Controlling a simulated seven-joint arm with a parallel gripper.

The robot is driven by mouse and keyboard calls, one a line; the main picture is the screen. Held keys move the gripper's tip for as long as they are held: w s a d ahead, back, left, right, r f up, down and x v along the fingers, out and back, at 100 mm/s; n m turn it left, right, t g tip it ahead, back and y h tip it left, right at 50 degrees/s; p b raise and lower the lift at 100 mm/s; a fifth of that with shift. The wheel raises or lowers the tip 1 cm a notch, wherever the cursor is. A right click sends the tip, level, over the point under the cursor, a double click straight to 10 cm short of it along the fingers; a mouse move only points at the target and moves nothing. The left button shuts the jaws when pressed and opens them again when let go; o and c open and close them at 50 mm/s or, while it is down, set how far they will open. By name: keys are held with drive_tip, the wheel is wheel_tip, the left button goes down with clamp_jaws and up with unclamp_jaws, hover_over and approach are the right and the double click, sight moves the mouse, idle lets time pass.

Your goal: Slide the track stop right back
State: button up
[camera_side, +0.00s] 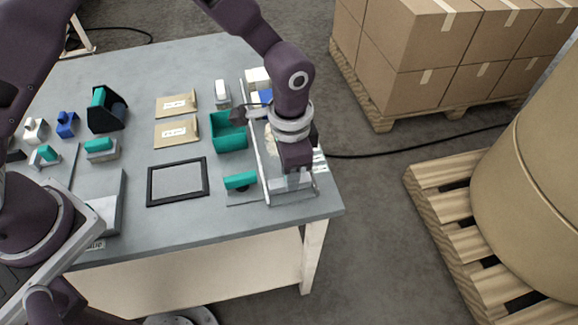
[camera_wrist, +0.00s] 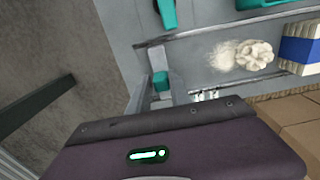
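A track with pale side rails (camera_side: 259,165) runs along the right edge of the table, and its near end lies below my gripper. It also shows in the wrist view (camera_wrist: 205,27). A small teal block (camera_wrist: 160,81) with grey parts beside it sits at the track's end in the wrist view; it may be the track stop, but I cannot be sure. My gripper (camera_side: 294,176) points down over the near end of the track. Its fingertips are not clear, and its dark housing covers the lower wrist view. I cannot tell whether it holds anything.
A crumpled pale wad (camera_wrist: 241,55) and a blue-and-white block (camera_wrist: 299,48) are along the track. A teal bin (camera_side: 228,132) and a teal-handled piece (camera_side: 240,181) stand just left of it. A black-framed panel (camera_side: 177,182) lies farther left. The table's front edge is close by.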

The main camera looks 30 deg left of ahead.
drive_tip(key=o, duration=0.3)
drive_tip(key=shift+s+d, duration=0.15)
drive_tip(key=shift+d, duration=0.05)
drive_tip(key=shift+o, duration=0.2)
drive_tip(key=shift+a, duration=0.1)
wheel_tip(320, 180, up, 7)
drive_tip(key=shift+f, duration=0.2)
drive_tip(key=shift+r, duration=0.3)
